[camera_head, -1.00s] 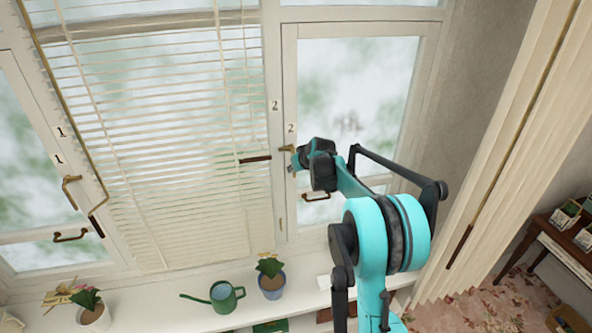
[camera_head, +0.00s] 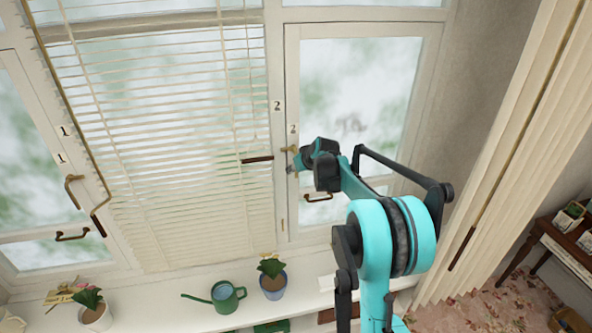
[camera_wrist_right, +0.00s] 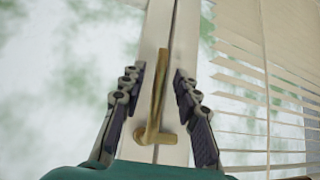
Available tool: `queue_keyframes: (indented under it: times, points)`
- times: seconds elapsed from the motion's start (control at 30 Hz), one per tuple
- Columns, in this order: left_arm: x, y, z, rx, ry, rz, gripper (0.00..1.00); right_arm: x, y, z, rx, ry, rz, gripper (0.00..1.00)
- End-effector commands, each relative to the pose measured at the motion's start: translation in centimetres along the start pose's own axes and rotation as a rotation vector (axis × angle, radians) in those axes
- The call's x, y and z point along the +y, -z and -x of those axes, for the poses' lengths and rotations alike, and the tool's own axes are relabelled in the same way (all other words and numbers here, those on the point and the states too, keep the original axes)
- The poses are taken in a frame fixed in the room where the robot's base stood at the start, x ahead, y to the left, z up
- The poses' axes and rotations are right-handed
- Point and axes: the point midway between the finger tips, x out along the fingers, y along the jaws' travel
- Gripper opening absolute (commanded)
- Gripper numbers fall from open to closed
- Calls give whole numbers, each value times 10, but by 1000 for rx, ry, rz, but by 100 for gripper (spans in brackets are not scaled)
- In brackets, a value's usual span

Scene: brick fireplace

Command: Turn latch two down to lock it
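Latch two is a small brass handle (camera_head: 289,149) on the window frame beside the lower number 2 label. In the right wrist view, the latch (camera_wrist_right: 157,95) stands as a long bar with a bent foot, between the two fingers. My right gripper (camera_head: 292,168) is at the latch in the head view, its fingertips partly hidden by its own body. In the right wrist view, my right gripper (camera_wrist_right: 158,85) is open around the bar, with gaps on both sides. My left gripper is not in view.
A brown-tipped blind cord (camera_head: 257,160) hangs just left of the latch. A lower window handle (camera_head: 318,197) is below my right wrist. A potted plant (camera_head: 272,285) and a green watering can (camera_head: 225,298) stand on the sill.

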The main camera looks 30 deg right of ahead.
Motion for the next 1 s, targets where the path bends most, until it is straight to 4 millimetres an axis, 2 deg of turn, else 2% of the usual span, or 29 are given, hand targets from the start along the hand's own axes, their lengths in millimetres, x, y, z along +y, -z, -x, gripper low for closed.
queue_keyframes:
  times: [0.4,0.5,0.7,1.0]
  points:
    - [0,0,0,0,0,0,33,0,-1,83,-1,0,-1,31]
    - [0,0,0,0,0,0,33,0,-1,99,-1,0,0,31]
    - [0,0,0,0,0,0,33,0,-1,114,-1,1,0,31]
    - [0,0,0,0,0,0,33,0,-1,115,-1,1,0,31]
